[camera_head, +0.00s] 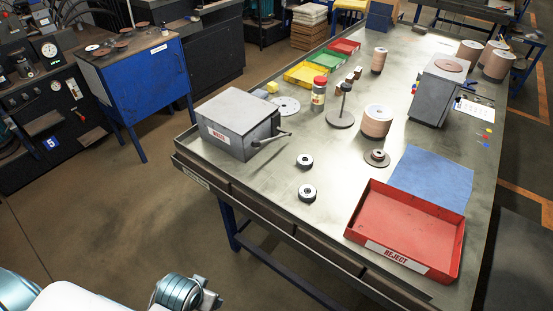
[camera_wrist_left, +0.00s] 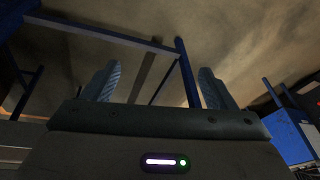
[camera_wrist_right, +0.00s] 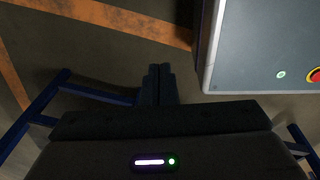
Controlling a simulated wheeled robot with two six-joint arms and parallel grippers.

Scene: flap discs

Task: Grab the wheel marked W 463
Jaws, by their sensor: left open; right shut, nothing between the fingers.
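Two small dark wheels with pale centres lie on the workbench's near part in the head view: one wheel (camera_head: 305,161) farther back, the other wheel (camera_head: 307,193) nearer the front edge. A flanged disc (camera_head: 376,160) lies to their right. Stacks of brown discs stand behind it, one stack (camera_head: 377,121) close by. No marking W 463 is readable on any of them. My left gripper (camera_wrist_left: 157,88) is open and empty in its wrist view, facing floor and blue table legs. My right gripper (camera_wrist_right: 156,84) is shut and empty over the floor.
The workbench (camera_head: 270,186) carries a grey lidded box (camera_head: 238,118), a red reject tray (camera_head: 405,230), a blue cloth (camera_head: 431,178), a post stand (camera_head: 341,119) and coloured bins (camera_head: 305,75). The bench around the two small wheels is clear. A grey cabinet (camera_wrist_right: 255,45) stands near my right gripper.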

